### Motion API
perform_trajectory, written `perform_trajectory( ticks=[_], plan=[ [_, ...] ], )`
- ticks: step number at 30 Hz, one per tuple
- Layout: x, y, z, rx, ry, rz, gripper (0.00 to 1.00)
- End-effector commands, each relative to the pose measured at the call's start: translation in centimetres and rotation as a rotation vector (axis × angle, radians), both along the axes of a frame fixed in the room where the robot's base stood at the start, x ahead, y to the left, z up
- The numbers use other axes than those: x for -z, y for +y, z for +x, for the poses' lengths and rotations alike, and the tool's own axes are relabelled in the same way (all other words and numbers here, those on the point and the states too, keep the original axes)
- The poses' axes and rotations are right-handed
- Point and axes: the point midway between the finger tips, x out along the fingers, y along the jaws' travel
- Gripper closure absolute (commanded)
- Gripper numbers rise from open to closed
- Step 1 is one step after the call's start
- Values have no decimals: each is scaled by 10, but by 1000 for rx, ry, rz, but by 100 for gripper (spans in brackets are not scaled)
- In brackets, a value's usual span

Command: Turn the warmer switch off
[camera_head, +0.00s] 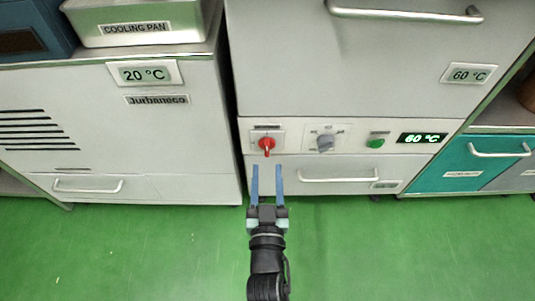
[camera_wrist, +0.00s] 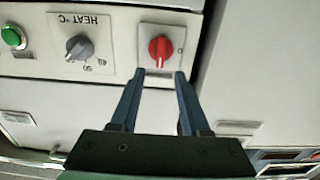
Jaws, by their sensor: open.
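The warmer cabinet (camera_head: 370,75) has a red rotary switch (camera_head: 266,144) on a white plate at the left of its control panel. The switch also shows in the wrist view (camera_wrist: 160,49), with its handle close to upright in the picture. A mark like a 0 is at the plate's right there. The lit display (camera_head: 422,138) reads 60 °C. My gripper (camera_head: 267,168) is open and empty, just below the red switch in the head view. In the wrist view its two fingertips (camera_wrist: 159,72) straddle the switch's line, and no contact shows.
A grey HEAT °C dial (camera_head: 325,142) and a green button (camera_head: 376,143) sit right of the switch. A drawer handle (camera_head: 340,179) is below the panel. A cooling cabinet (camera_head: 110,130) stands at the left, with a gap between. The green floor in front is clear.

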Motion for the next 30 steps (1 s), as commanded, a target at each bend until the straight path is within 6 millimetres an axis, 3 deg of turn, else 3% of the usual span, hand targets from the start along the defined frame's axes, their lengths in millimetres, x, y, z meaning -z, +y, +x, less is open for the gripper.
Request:
perform_trajectory(
  ticks=[3,9,15,23,25,30],
  plan=[
    [3,1,25,-2,-3,0,54],
    [2,1,54,-2,-1,-1,54],
    [1,1,65,-1,1,0,54],
    [0,0,67,0,1,0,54],
    [0,0,66,0,1,0,61],
    [0,0,66,0,1,0,92]
  ],
)
